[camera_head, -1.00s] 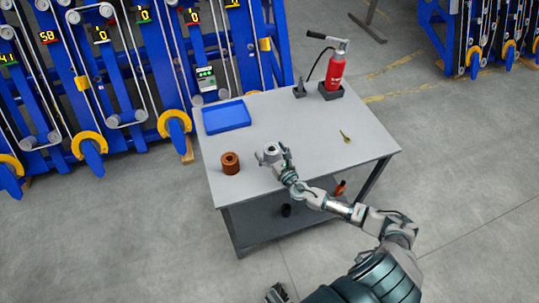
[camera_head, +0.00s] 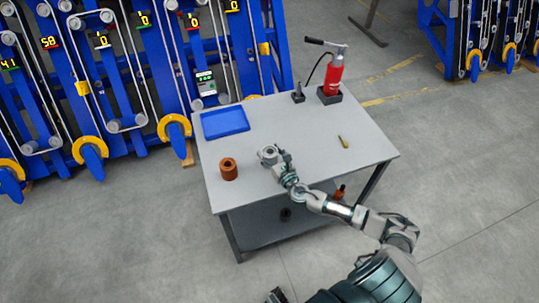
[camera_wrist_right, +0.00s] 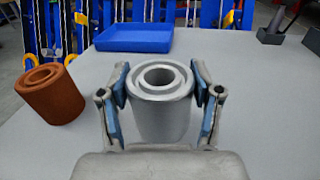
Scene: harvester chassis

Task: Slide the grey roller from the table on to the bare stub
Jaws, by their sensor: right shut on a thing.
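The grey roller (camera_wrist_right: 160,105) stands upright on the table (camera_head: 300,130) between the fingers of my right gripper (camera_wrist_right: 160,100). The blue pads touch its two sides, and the gripper is shut on it. In the head view my right gripper (camera_head: 270,155) and the roller (camera_head: 267,151) are near the table's front left part, right of a brown roller. I cannot make out which stub on the blue machine is bare. My left gripper is not clearly in view.
A brown roller (camera_head: 229,169) stands just left of the grey one. A blue tray (camera_head: 225,122) lies behind them. A red pump-like tool (camera_head: 333,75) stands at the table's back right. The blue machine (camera_head: 130,70) with rollers and belts stands behind the table.

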